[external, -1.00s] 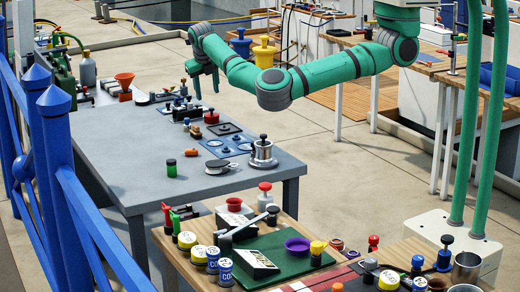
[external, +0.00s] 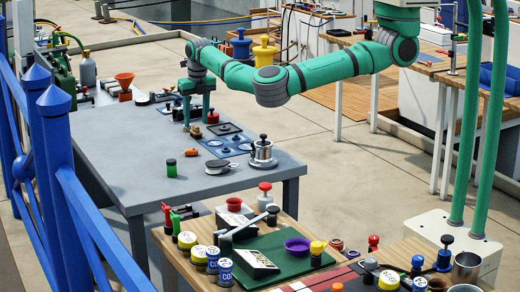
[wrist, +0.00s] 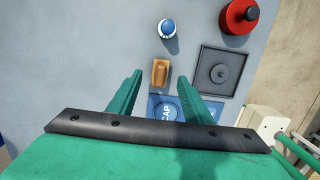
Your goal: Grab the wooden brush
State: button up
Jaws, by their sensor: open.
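The wooden brush (wrist: 160,73) is a small orange-brown block lying on the grey table. In the wrist view it sits just ahead of and between my fingertips, with a gap on each side. In the external view the brush (external: 196,132) shows small, just below my gripper (external: 197,120). My gripper is open and empty, with its fingers pointing down over the table. I cannot tell the exact height of the fingertips above the brush.
A blue pad marked CAP (wrist: 165,112) lies beside the brush. A dark square tray (wrist: 218,72) is to its right. A blue-topped knob (wrist: 167,29) and a red round object (wrist: 238,16) stand farther off. The grey table's (external: 120,160) near left is clear.

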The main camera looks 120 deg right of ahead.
aim_at(196, 126)
jog(key=f, duration=0.4)
jog(key=shift+d+f, duration=0.15)
jog(key=shift+d, duration=0.1)
jog(key=c, duration=1.1)
jog(key=shift+c, duration=0.2)
